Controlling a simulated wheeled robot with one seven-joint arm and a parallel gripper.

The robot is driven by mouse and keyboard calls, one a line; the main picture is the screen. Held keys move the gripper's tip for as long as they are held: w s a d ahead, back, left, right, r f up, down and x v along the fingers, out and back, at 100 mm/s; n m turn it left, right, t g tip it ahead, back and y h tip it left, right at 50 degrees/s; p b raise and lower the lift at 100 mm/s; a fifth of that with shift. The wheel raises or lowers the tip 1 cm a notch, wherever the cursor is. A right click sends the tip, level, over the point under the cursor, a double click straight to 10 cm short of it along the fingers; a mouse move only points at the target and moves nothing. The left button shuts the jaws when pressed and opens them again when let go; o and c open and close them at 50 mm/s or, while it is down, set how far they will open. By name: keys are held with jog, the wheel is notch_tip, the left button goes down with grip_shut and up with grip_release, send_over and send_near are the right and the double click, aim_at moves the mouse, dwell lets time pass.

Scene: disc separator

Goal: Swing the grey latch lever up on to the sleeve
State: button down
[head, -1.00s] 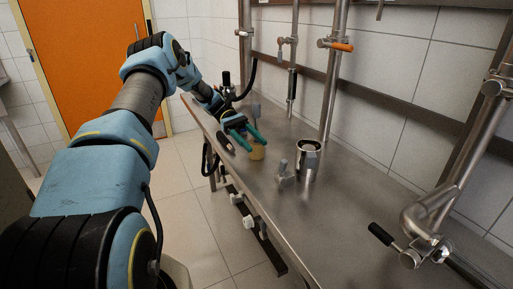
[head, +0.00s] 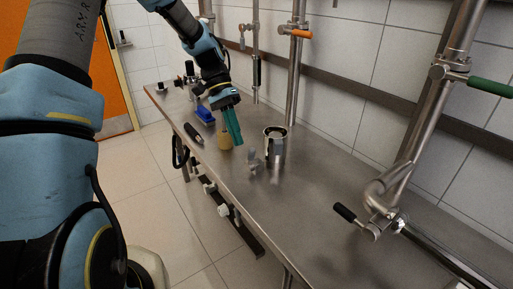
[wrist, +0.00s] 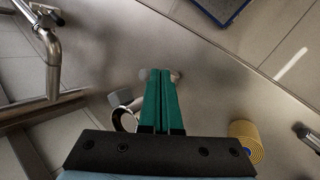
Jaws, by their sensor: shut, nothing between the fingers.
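The sleeve (head: 275,151) is a shiny upright metal cylinder with an open top, standing on the steel bench. The grey latch lever (head: 253,158) is low at the sleeve's left side and looks blurred. My gripper (head: 237,143) points down with its teal fingers together and empty, left of the lever and above the bench. In the wrist view the fingers (wrist: 164,72) are pressed side by side and partly cover the lever (wrist: 145,73). The sleeve's rim (wrist: 122,120) and a grey block (wrist: 121,98) on it show left of the fingers. I cannot tell whether the fingers touch the lever.
A blue box (head: 205,114) and a dark object (head: 192,134) lie farther left. Pipes with an orange handle (head: 300,33) rise behind. A black-handled valve (head: 345,213) is at right; the bench between is clear.

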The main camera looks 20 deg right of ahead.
aim_at(250, 160)
jog(key=s+d+r+m+t+p, duration=0.1)
jog(key=s+d+r+m+t, duration=0.2)
jog(key=m, duration=0.7)
jog(key=s+d+r+m+t+p, duration=0.1)
jog(key=s+r+m+t+p, duration=0.15)
jog(key=s+m, duration=0.55)
jog(key=f, duration=0.3)
jog(key=w+f+m, duration=0.1)
jog(key=f, duration=0.2)
jog(key=d+f+m, duration=0.1)
jog(key=f, duration=0.3)
jog(key=shift+w, duration=0.3)
jog(key=shift+w+a+r+p, duration=0.2)
jog(key=shift+w+p, duration=0.2)
jog(key=shift+w, duration=0.25)
jog(key=shift+w+a+r+p, duration=0.25)
jog(key=shift+w+p, duration=0.15)
jog(key=shift+w, duration=0.2)
jog(key=shift+w+a+r+p, duration=0.2)
jog(key=shift+w+p, duration=0.2)
jog(key=shift+w, duration=0.25)
